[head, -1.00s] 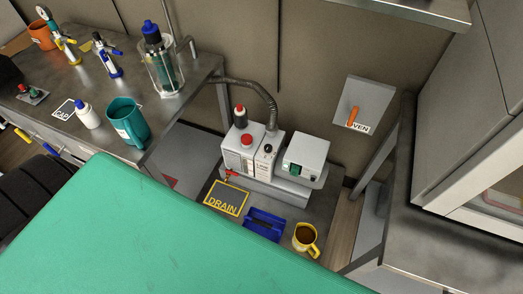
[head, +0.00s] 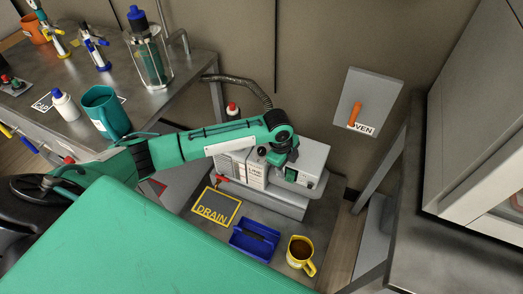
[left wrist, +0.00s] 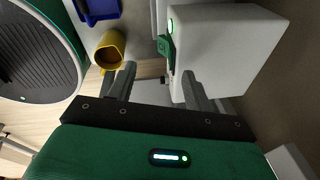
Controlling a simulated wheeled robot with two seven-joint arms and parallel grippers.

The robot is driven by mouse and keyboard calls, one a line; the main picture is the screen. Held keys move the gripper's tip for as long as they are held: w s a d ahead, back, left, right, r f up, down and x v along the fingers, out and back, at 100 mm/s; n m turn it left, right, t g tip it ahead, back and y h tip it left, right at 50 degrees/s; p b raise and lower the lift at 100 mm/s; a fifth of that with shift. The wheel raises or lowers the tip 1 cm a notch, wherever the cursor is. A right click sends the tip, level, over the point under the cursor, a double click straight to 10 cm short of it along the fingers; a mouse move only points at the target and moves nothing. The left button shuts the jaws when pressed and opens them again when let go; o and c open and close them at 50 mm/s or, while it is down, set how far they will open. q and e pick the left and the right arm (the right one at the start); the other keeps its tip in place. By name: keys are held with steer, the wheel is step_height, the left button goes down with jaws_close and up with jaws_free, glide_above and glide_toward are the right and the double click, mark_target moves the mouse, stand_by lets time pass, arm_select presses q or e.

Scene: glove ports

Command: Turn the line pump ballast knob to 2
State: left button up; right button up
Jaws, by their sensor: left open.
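The grey-white line pump (head: 236,168) stands on the low shelf. Its small black knob (head: 262,151) shows just left of my left gripper; its pointer and scale are too small to read. My left arm reaches across the pump from the left, hiding part of its top. My left gripper (head: 278,160) points down beside the knob, in front of the white box (head: 311,160) with a green switch. In the left wrist view the gripper (left wrist: 159,74) is open with nothing between its fingers. The white box (left wrist: 225,45) is close to the right finger; I cannot make out the knob there.
A blue tray (head: 254,243), a yellow mug (head: 300,252) and a DRAIN sign (head: 215,206) lie in front of the pump. A ribbed hose (head: 245,86) rises behind it. An orange oven lever (head: 355,113) is on the wall. A green surface (head: 130,245) fills the foreground.

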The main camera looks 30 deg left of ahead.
mark_target(262, 150)
arm_select(q)
steer(key=w+a+r+m+g+y+b, duration=0.1)
steer(key=w+a+r+m, duration=0.1)
steer(key=w+a+r, duration=0.3)
steer(key=w+a+r+m+y, duration=0.1)
steer(key=a+r, duration=0.3)
steer(key=a, duration=0.3)
step_height(262, 150, down, 13)
steer(key=shift+a+r+b, duration=0.1)
steer(key=shift+b, duration=0.9)
steer(key=shift+f, duration=0.65)
arm_select(e)
steer(key=v, duration=0.7)
steer(key=shift+w+t, duration=0.15)
steer(key=shift+t, duration=0.15)
arm_select(q)
steer(key=c, duration=1)
steer(key=shift+o, duration=0.2)
arm_select(e)
steer(key=shift+r, duration=0.15)
